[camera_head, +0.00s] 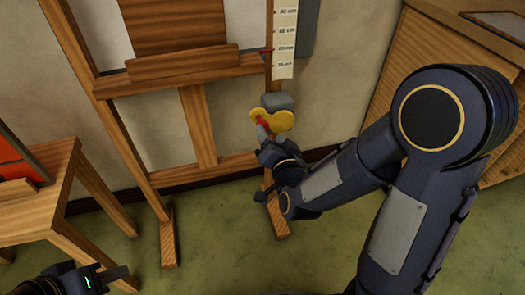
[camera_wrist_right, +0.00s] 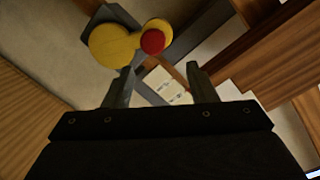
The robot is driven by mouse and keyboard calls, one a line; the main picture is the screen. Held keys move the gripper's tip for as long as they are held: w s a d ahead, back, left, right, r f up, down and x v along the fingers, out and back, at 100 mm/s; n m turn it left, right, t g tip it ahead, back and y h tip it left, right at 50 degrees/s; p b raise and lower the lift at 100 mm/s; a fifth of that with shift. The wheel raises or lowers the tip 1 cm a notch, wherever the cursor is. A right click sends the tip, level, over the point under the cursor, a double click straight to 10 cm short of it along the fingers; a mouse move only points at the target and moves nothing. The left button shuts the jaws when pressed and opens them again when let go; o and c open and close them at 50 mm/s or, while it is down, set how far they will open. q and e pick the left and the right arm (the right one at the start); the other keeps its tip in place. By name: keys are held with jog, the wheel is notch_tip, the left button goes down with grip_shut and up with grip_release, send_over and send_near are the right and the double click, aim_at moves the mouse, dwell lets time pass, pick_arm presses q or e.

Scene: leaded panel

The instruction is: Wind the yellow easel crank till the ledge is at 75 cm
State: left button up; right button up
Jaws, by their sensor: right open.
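The wooden easel stands against the wall, with its ledge (camera_head: 185,66) across the front. A white scale strip (camera_head: 285,30) hangs on its right post, with a small red pointer (camera_head: 266,51) at its left edge; the marks are too small to read. The yellow crank (camera_head: 284,121) sits below the strip and has a red knob (camera_head: 262,123). My right gripper (camera_head: 264,139) is just below the knob. In the right wrist view, the open fingers (camera_wrist_right: 160,70) are apart, with the red knob (camera_wrist_right: 152,41) beyond their tips. My left gripper (camera_head: 105,277) is low at the left; its jaws are unclear.
A wooden table (camera_head: 50,196) with a red panel (camera_head: 8,155) stands at the left. A wooden cabinet (camera_head: 430,50) is at the right. A grey box (camera_head: 280,102) sits behind the crank. Green floor (camera_head: 215,240) is clear between the easel's feet.

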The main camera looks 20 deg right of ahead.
aim_at(273, 125)
pick_arm(q)
notch_tip(273, 125, down, 4)
jog(key=shift+f+b, duration=0.1)
jog(key=shift+b, duration=1.1)
pick_arm(e)
jog(key=shift+t, duration=0.6)
jog(key=w+f, duration=0.1)
jog(key=w, duration=0.4)
jog(key=w+f, duration=0.1)
jog(key=w, duration=0.2)
jog(key=shift+f, duration=0.3)
grip_shut()
